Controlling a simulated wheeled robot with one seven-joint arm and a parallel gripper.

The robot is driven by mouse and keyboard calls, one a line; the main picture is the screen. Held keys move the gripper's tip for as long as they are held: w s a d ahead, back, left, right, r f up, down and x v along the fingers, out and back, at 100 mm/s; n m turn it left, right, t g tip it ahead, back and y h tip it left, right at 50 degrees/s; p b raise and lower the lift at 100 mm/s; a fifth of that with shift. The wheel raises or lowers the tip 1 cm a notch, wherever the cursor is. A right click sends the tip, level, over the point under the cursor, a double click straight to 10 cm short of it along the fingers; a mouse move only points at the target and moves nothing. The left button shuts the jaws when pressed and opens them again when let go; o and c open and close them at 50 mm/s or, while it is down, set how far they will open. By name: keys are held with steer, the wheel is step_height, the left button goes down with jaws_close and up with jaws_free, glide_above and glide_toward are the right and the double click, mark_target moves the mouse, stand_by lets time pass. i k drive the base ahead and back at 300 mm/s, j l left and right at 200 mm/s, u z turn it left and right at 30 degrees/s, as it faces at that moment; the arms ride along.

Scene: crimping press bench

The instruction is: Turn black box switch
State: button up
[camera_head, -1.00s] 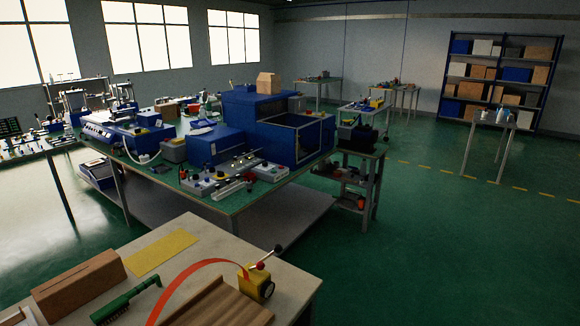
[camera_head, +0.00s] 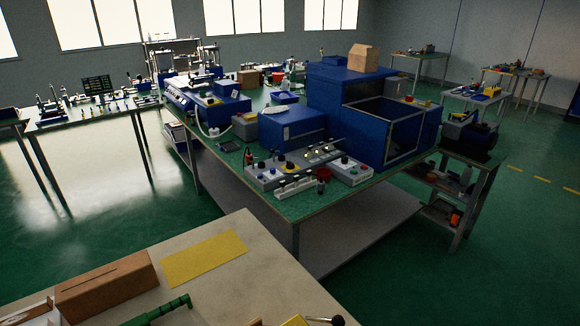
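The green-topped bench (camera_head: 240,205) carries a blue press machine (camera_head: 385,135) and a smaller blue box (camera_head: 292,127). Several grey control boxes stand at its front edge. One grey control box (camera_head: 262,180) at the left bears knobs. Another grey control box (camera_head: 352,178) at the right has a dark knob on top and red marks. I cannot tell which is the black box switch, nor how any switch is set. My gripper is not in view.
A nearer pale table (camera_head: 215,285) holds a brown slotted box (camera_head: 105,288), a yellow sheet (camera_head: 204,258) and a green brush (camera_head: 160,310). A small shelf cart (camera_head: 455,205) stands right of the bench. Green floor is open between the tables and at the right.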

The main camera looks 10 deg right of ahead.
mark_target(290, 166)
steer(key=i+l+z, duration=0.2)
steer(key=l, duration=0.15)
steer(key=l+z, duration=0.25)
steer(key=i+l+z, duration=0.2)
steer(key=l, duration=0.25)
steer(key=i+l, duration=0.3)
steer(key=i+l+u, duration=0.1)
steer(key=i+l, duration=0.15)
steer(key=l, duration=0.15)
steer(key=i+u, duration=0.7)
steer(key=i+l+u, duration=0.15)
steer(key=u, duration=0.2)
steer(key=i+u, duration=0.9)
steer(key=i+l+u, duration=0.45)
steer(key=j, duration=0.1)
